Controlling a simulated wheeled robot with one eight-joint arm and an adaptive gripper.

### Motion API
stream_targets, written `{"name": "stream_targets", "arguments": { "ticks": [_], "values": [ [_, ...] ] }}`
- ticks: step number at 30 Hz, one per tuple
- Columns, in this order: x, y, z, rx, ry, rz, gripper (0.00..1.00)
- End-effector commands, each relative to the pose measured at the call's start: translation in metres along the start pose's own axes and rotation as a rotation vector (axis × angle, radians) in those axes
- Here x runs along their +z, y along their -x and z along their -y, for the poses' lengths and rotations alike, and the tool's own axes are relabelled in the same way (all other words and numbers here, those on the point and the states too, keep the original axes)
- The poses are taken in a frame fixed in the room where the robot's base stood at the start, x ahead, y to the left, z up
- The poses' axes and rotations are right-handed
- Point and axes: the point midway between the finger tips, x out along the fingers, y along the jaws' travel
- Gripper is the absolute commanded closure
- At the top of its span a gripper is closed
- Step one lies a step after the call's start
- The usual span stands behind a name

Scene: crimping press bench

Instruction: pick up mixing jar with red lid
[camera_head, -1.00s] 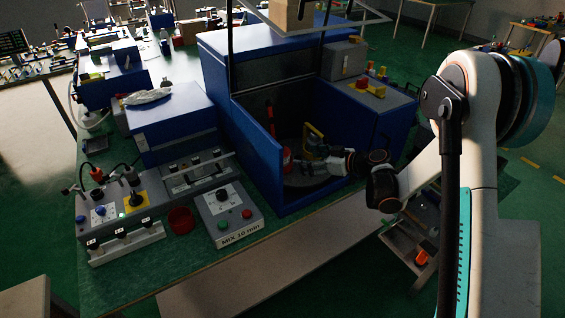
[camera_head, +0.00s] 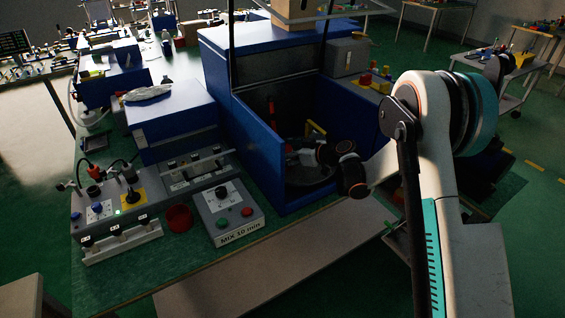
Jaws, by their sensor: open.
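The inside of the blue press enclosure (camera_head: 262,165) is dark. A small red patch (camera_head: 288,148) there, which may be the red lid of the mixing jar, shows beside my gripper; the jar's body is hidden or too dark to make out. My gripper (camera_head: 297,157) is inside the open front of the enclosure, low over a dark round plate (camera_head: 310,185). It is open. Its fingertips are small and dim, and I cannot tell whether they touch the jar.
A yellow bracket (camera_head: 316,130) stands behind my gripper, and a red upright part (camera_head: 272,110) is near the left inner wall. A control box marked MIX 10 min (camera_head: 228,212) and an empty-looking red cup (camera_head: 179,217) stand left of the enclosure.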

Motion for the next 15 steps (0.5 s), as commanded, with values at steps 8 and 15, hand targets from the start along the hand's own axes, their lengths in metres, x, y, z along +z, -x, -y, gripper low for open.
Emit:
{"name": "stream_targets", "arguments": {
  "ticks": [8,15],
  "values": [
    [-0.0006,0.0008,-0.0003,0.001,0.000,0.000,0.51],
    [-0.0007,0.0010,-0.0004,0.001,0.000,0.000,0.90]
  ]
}}
